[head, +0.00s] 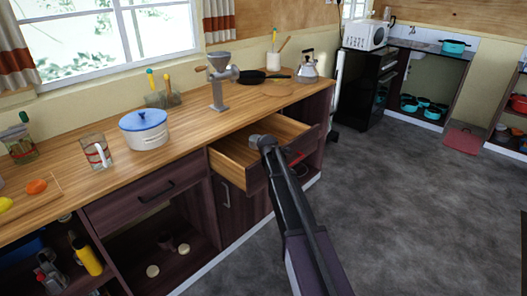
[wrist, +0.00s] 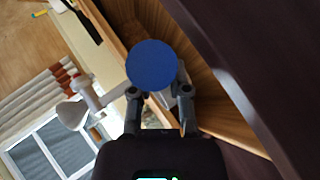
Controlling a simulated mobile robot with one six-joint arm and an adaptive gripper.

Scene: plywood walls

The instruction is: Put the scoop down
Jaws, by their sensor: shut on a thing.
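My gripper (head: 263,141) is over the open wooden drawer (head: 229,169) below the worktop in the head view. In the wrist view my gripper (wrist: 159,92) is shut, with a flat blue round piece (wrist: 152,65) at its fingertips. I take this piece to be the scoop; its handle and the grip on it are hidden. The scoop does not show clearly in the head view. The drawer's wooden inside (wrist: 208,95) lies beyond the fingers in the wrist view, and I cannot tell whether the scoop touches it.
A grey grinder (head: 218,85) stands on the worktop (head: 185,118) behind the drawer. A white pot with a blue lid (head: 143,128) and a glass jug (head: 96,151) are to the left. A black pan (head: 252,77) and a kettle (head: 308,68) stand farther back.

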